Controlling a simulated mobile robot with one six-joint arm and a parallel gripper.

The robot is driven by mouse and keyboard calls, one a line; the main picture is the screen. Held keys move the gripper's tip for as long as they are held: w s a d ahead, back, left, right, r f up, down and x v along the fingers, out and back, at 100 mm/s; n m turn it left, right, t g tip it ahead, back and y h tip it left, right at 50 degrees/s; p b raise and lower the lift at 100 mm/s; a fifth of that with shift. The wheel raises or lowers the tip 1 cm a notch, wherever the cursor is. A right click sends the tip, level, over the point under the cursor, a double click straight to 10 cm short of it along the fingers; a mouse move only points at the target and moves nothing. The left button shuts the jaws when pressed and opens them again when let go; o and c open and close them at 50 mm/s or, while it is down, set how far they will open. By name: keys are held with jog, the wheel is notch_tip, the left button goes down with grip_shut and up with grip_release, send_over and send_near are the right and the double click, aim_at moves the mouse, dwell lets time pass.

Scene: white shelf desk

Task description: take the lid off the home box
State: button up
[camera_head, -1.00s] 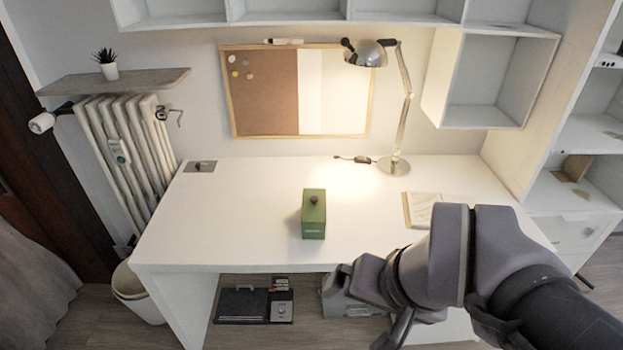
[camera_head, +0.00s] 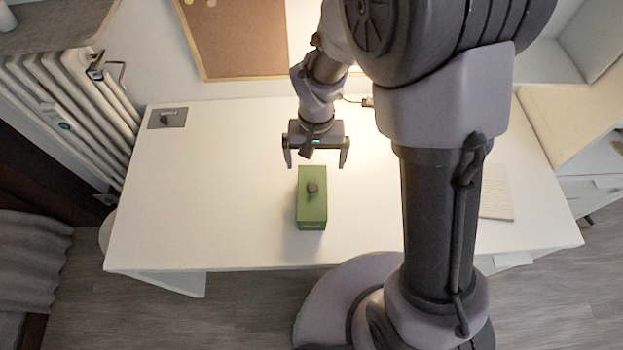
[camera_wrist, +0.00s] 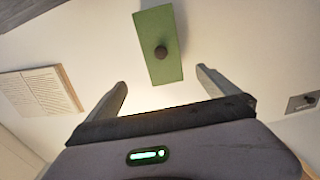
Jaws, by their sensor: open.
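The green home box (camera_head: 312,209) stands on the white desk, with its lid on and a dark round knob (camera_head: 312,187) on top. My gripper (camera_head: 316,165) is open and empty, behind the box on its far side, seemingly above desk height. In the wrist view the box (camera_wrist: 157,65) and its knob (camera_wrist: 161,52) lie ahead of my open fingers (camera_wrist: 160,78), apart from them. The box is not touched.
An open book (camera_head: 496,192) lies on the desk (camera_head: 200,200) to the right; it also shows in the wrist view (camera_wrist: 42,92). A dark plate (camera_head: 167,118) sits at the back left corner. The desk left of the box is clear.

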jog(key=b, duration=0.1)
send_over(312, 179)
jog(key=s, duration=0.1)
jog(key=f, duration=0.4)
jog(key=shift+s+d+f, duration=0.1)
jog(key=shift+s+d, duration=0.1)
jog(key=shift+d, duration=0.15)
jog(key=f+b, duration=0.1)
jog(key=f, duration=0.1)
jog(key=f+b, duration=0.1)
jog(key=f, duration=0.1)
jog(key=f+b, duration=0.1)
jog(key=shift+a+f, duration=0.35)
jog(key=shift+f, duration=0.05)
jog(key=shift+r, duration=0.15)
jog(key=c, duration=1.5)
jog(key=shift+o, duration=0.2)
